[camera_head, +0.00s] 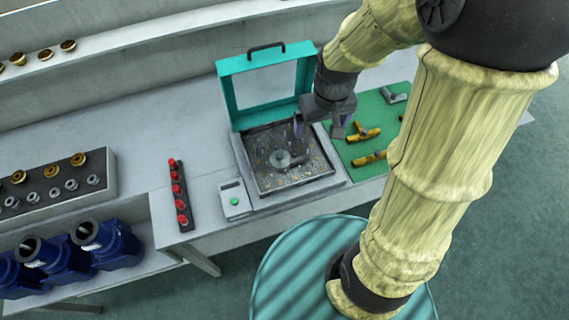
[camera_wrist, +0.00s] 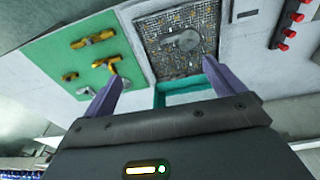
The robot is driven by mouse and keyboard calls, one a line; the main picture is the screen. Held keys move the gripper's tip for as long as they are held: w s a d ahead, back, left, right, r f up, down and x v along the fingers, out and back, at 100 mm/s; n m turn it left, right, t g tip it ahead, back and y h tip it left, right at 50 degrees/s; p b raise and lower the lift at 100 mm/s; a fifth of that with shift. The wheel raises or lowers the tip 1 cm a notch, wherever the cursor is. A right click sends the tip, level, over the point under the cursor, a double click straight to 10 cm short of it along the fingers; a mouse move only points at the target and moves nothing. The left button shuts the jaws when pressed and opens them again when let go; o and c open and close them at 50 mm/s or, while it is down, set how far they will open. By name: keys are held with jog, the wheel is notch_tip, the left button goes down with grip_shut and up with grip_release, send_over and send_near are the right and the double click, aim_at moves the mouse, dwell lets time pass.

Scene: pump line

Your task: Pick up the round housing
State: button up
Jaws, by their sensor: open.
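The round housing (camera_head: 281,159) is a grey disc-like part with a short arm on one side. It lies on the dark speckled bed (camera_head: 262,184) of a fixture with a raised teal-framed lid (camera_head: 225,92). The wrist view also shows the housing (camera_wrist: 184,41) on the patterned bed, beyond my fingertips. My gripper (camera_head: 318,127) hangs beside the lid, above the right back part of the fixture. Its purple fingers are spread and empty in the wrist view (camera_wrist: 158,80), apart from the housing.
A green mat (camera_head: 357,151) with yellow-handled tools lies right of the fixture. A grey box with a green button (camera_head: 235,201) and a strip of red knobs (camera_head: 180,200) stand left. Blue motors (camera_head: 107,243) sit at the lower left. The tabletop behind the red knobs is clear.

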aim_at(281, 155)
jog(key=w+a+f+n+g+b, duration=0.1)
jog(key=w+a+f+n+b, duration=0.3)
jog(key=w+a+f, duration=0.3)
notch_tip(281, 155, down, 2)
jog(key=shift+a+f+n+g+b, duration=0.1)
jog(key=shift+a+n+g+b, duration=0.2)
jog(key=shift+a, duration=0.85)
notch_tip(281, 155, down, 12)
jog(key=shift+f+p, duration=0.15)
jog(key=shift+p, duration=0.65)
jog(key=shift+w+a+f+p, duration=0.15)
jog(key=shift+f+p, duration=0.3)
jog(key=shift+f, duration=0.85)
jog(key=shift+w+d+f+p, duration=0.1)
jog(key=shift+f+p, duration=0.35)
jog(key=shift+f, duration=0.85)
